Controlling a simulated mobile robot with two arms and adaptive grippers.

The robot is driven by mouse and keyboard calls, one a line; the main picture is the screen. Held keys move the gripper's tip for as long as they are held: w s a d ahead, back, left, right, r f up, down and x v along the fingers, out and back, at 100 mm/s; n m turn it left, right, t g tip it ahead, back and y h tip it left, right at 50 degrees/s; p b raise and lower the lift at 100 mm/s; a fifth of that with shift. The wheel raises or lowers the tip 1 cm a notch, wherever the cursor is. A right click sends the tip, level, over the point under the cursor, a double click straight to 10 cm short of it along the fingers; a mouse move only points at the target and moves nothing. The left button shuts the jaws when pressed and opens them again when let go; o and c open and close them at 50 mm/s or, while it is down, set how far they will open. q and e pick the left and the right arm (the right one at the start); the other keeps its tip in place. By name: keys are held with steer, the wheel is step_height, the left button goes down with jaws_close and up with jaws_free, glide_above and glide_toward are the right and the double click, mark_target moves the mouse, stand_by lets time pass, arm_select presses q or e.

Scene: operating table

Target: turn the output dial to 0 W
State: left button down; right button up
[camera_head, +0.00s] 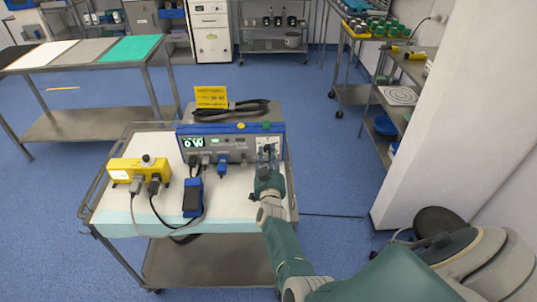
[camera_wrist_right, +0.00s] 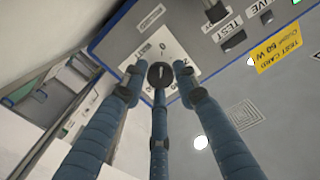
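The generator (camera_head: 232,156) is a blue and grey unit at the back of the white-covered cart. Its lit display (camera_head: 194,142) seems to read 0 W. The output dial (camera_wrist_right: 160,74) is a black knob with a pale pointer mark, on a white scale plate with a 0 above it in the right wrist view. My right gripper (camera_head: 267,155) is at the panel's right end and hides the dial in the head view. In the right wrist view its three fingers (camera_wrist_right: 159,82) surround the knob, with small gaps at the left and right. My left gripper is not in view.
A yellow box (camera_head: 139,170) with plugged cables and a blue handheld device (camera_head: 193,196) stand left on the cart. A white wall block (camera_head: 455,110) rises at right.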

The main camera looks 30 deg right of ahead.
steer(key=shift+o, duration=1.4)
steer(key=shift+a+f, duration=0.15)
steer(key=shift+f, duration=0.05)
steer(key=shift+w, duration=0.1)
steer(key=shift+r, duration=0.1)
